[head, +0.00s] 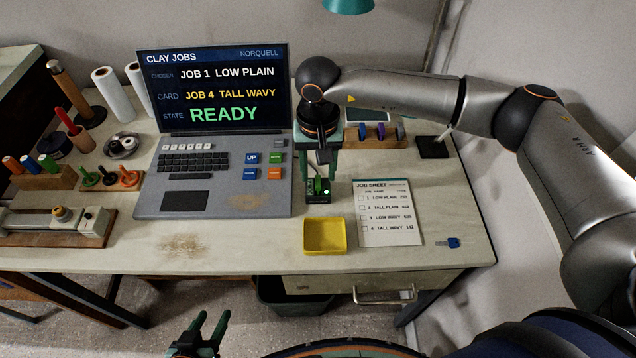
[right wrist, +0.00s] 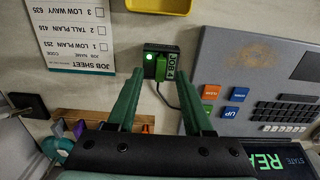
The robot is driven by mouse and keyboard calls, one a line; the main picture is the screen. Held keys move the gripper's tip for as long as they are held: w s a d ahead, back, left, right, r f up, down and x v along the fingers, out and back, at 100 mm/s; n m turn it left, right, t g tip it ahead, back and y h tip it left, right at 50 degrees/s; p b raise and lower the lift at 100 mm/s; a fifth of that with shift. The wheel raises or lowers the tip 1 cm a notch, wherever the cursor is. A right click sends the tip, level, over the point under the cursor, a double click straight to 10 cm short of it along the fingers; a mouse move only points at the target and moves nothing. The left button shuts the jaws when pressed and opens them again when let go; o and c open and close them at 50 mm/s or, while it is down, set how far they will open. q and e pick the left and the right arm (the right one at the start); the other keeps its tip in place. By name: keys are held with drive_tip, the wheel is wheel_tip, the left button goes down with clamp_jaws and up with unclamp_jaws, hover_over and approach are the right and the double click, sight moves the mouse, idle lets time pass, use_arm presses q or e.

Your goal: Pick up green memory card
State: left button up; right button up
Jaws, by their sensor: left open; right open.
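The green memory card (head: 318,187) stands in a small black card reader (head: 317,215) on the bench, right of the laptop. In the right wrist view the card (right wrist: 161,68) shows a "JOB 4" label, beside a lit green lamp on the reader (right wrist: 150,48). My right gripper (head: 321,168) points down above the card. Its open fingers (right wrist: 160,76) lie on either side of the card in the right wrist view; I cannot tell whether they touch it. My left gripper (head: 214,322) is open and empty, low in front of the bench.
The laptop (head: 212,190) reads chosen JOB 1 LOW PLAIN, card JOB 4 TALL WAVY, READY. A yellow tray (head: 325,250) sits in front of the reader, a job sheet (head: 389,213) to its right. A rack of coloured cards (head: 378,134) stands behind. A blue key-like piece (head: 447,242) lies far right.

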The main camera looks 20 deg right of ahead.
wheel_tip(320, 180, down, 2)
drive_tip(key=shift+f, duration=0.1)
clamp_jaws()
idle(0.4)
